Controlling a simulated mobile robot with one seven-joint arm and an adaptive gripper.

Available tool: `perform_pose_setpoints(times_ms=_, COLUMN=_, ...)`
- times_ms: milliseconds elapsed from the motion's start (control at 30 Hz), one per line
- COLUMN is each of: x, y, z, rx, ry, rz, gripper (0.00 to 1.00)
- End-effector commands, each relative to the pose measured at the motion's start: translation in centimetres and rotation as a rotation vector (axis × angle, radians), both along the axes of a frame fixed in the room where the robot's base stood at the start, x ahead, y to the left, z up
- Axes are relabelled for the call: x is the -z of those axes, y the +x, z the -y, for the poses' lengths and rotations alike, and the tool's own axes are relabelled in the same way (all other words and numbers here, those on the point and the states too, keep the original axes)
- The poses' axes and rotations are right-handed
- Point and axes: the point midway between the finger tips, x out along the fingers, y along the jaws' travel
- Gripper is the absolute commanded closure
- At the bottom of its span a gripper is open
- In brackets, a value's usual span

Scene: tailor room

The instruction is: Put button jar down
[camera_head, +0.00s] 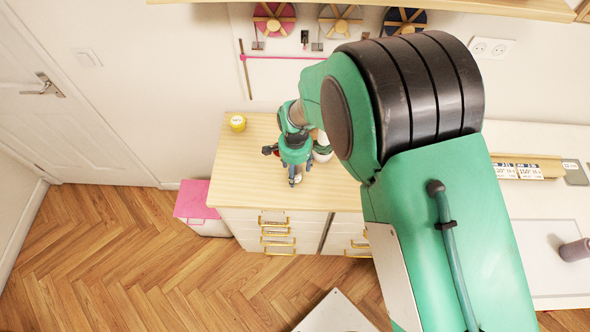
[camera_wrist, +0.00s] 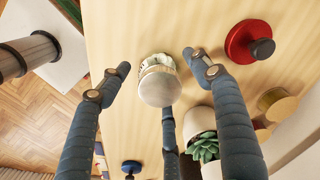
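The button jar (camera_wrist: 158,85) is a small jar with a pale round lid and light contents showing at its side. In the wrist view it stands on the light wood top (camera_wrist: 120,25), between my gripper's fingers. My gripper (camera_wrist: 157,62) is open. Its left and right fingertips are apart from the jar, with a gap on each side. A third finger (camera_wrist: 168,125) is below the jar in the picture; I cannot tell whether it touches.
A red round item with a dark knob (camera_wrist: 255,42), a wooden spool (camera_wrist: 277,104) and a potted succulent (camera_wrist: 203,147) are close on the right. A blue item (camera_wrist: 131,167) is at the bottom. A yellow item (camera_head: 237,122) stands at the top's back left. The top's left front is clear.

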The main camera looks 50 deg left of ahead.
Motion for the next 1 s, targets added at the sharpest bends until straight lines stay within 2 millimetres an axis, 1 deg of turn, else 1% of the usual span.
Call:
perform_pose_setpoints(times_ms=267, x=-0.1, y=0.0, z=0.0, rx=0.000, ry=0.000, rz=0.000, gripper=0.36)
perform_pose_setpoints(times_ms=467, x=-1.0, y=0.0, z=0.0, rx=0.000, ry=0.001, rz=0.001, gripper=0.36)
perform_pose_setpoints(times_ms=667, x=-3.3, y=0.0, z=-0.1, rx=0.000, ry=0.002, rz=0.001, gripper=0.36)
perform_pose_setpoints(times_ms=1000, x=-8.9, y=0.0, z=-0.1, rx=0.000, ry=0.002, rz=0.001, gripper=0.36)
